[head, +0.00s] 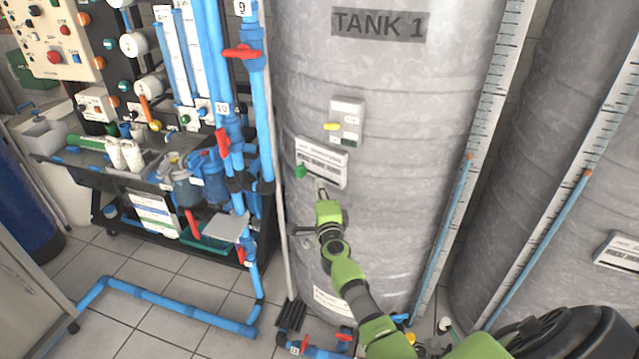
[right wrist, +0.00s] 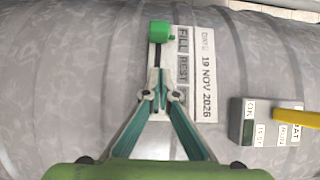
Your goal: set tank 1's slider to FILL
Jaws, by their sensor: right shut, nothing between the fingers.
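Tank 1 (head: 390,200) is a large grey cylinder with its name in dark letters near the top. On its front is a white slider plate (head: 322,160) with a green knob (head: 300,171) at its left end. In the right wrist view the knob (right wrist: 160,32) sits at the slot's end beside the FILL label (right wrist: 182,40); the REST label (right wrist: 183,72) is further along. My right gripper (head: 321,188) is shut and empty in front of the plate. In the right wrist view its fingertips (right wrist: 160,95) are on the REST side, apart from the knob. My left gripper is out of view.
Beside the plate is a grey box (head: 347,120) with a yellow lever (head: 332,127). Blue pipes with red valve handles (head: 240,52) stand left of the tank. A measuring scale (head: 482,130) runs up its right side, and another tank (head: 560,130) stands beyond.

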